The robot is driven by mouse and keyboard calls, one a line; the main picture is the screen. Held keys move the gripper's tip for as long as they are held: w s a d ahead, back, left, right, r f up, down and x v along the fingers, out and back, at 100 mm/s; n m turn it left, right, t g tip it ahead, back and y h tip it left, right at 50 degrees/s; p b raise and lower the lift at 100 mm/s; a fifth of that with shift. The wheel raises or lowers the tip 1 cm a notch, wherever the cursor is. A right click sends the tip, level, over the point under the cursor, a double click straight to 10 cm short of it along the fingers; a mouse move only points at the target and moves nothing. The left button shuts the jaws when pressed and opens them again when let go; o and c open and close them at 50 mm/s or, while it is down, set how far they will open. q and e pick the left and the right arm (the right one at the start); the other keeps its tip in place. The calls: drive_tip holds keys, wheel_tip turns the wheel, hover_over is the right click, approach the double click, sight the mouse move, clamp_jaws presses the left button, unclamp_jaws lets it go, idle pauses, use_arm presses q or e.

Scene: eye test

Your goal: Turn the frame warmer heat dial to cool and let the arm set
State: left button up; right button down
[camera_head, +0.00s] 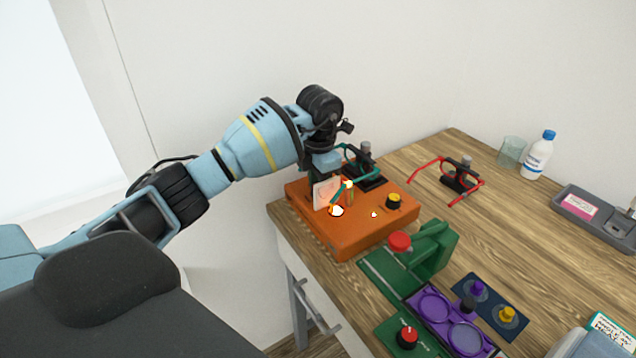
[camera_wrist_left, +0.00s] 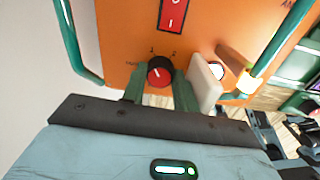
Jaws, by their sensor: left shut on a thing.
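The orange frame warmer (camera_head: 345,238) sits at the table's left end; its orange face (camera_wrist_left: 130,25) fills the top of the left wrist view. There a round red and black dial (camera_wrist_left: 160,70) with a white pointer line sits between the two dark green fingers of my left gripper (camera_wrist_left: 159,88). The gripper is shut on this dial. In the head view my left gripper (camera_head: 318,186) hides the dial. A teal glasses frame (camera_head: 362,172) is at the warmer's back, and a teal arm (camera_head: 337,196) lies by a white plate (camera_head: 326,193).
A black and yellow knob (camera_head: 394,202) is on the warmer. Red glasses (camera_head: 467,185) stand on a black stand. A green fixture (camera_head: 431,249), purple tray (camera_head: 452,315), white bottle (camera_head: 538,155) and grey tray (camera_head: 580,228) occupy the table. Its middle has free room.

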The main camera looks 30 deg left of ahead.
use_arm(q)
drive_tip(key=shift+r, duration=0.1)
use_arm(e)
drive_tip(key=shift+w+r, duration=0.1)
drive_tip(key=shift+r, duration=0.05)
use_arm(q)
drive_tip(key=shift+r+n+p, duration=0.1)
drive_tip(key=shift+n+p, duration=0.35)
drive_tip(key=shift+n, duration=0.45)
drive_tip(key=shift+r+n+p, duration=0.1)
drive_tip(key=shift+n+p, duration=0.45)
drive_tip(key=shift+n, duration=0.65)
drive_tip(key=n+p, duration=0.1)
drive_tip(key=n, duration=0.2)
drive_tip(key=shift+n, duration=0.3)
drive_tip(key=shift+n+p, duration=0.4)
drive_tip(key=shift+n, duration=0.6)
drive_tip(key=shift+f+n, duration=0.2)
drive_tip(key=shift+n, duration=0.5)
use_arm(e)
drive_tip(key=w+r+t, duration=0.1)
drive_tip(key=w+r, duration=0.3)
drive_tip(key=r, duration=0.1)
drive_tip(key=shift+w+d+r, duration=0.15)
drive_tip(key=shift+d, duration=0.3)
use_arm(q)
drive_tip(key=o, duration=1)
drive_tip(key=shift+f, duration=0.1)
